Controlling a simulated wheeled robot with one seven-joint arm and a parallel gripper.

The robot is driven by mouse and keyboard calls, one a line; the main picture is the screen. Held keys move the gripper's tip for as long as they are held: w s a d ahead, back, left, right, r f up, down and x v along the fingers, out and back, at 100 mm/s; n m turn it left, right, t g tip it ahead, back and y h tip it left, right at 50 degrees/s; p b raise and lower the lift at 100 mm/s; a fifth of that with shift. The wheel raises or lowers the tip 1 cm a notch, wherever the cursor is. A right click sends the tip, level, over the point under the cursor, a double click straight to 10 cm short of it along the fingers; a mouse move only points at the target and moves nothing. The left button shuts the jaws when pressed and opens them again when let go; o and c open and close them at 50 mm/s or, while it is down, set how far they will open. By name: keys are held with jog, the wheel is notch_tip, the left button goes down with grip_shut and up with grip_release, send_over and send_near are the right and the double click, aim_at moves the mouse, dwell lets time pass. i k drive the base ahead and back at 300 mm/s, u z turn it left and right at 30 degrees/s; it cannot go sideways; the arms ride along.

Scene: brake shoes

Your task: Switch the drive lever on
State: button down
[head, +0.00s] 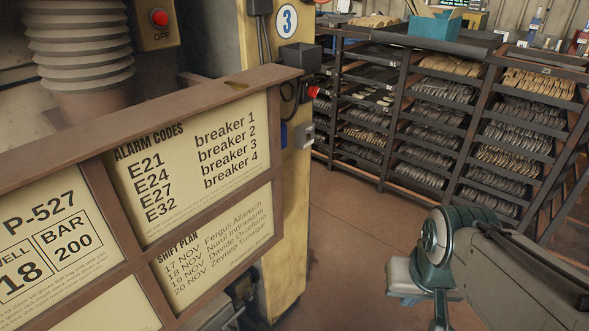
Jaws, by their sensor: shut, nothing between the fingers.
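I cannot make out a drive lever for certain. Whether any of these is the lever is too small to tell. At the upper left, a control box (155,25) has a red button (159,17) labelled OFF. Parts of my arm show at the lower right, but no gripper fingers are visible.
Racks (395,125) of brake shoes stand at the back right, a blue bin (434,27) on top. Brown floor (350,230) between is clear.

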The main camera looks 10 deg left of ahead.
aim_at(255, 280)
jog(key=k, duration=1)
jog(key=u, duration=0.9)
jog(key=i, duration=0.85)
jog(key=z, duration=0.45)
jog(key=i, duration=0.7)
jog(key=z, duration=0.55)
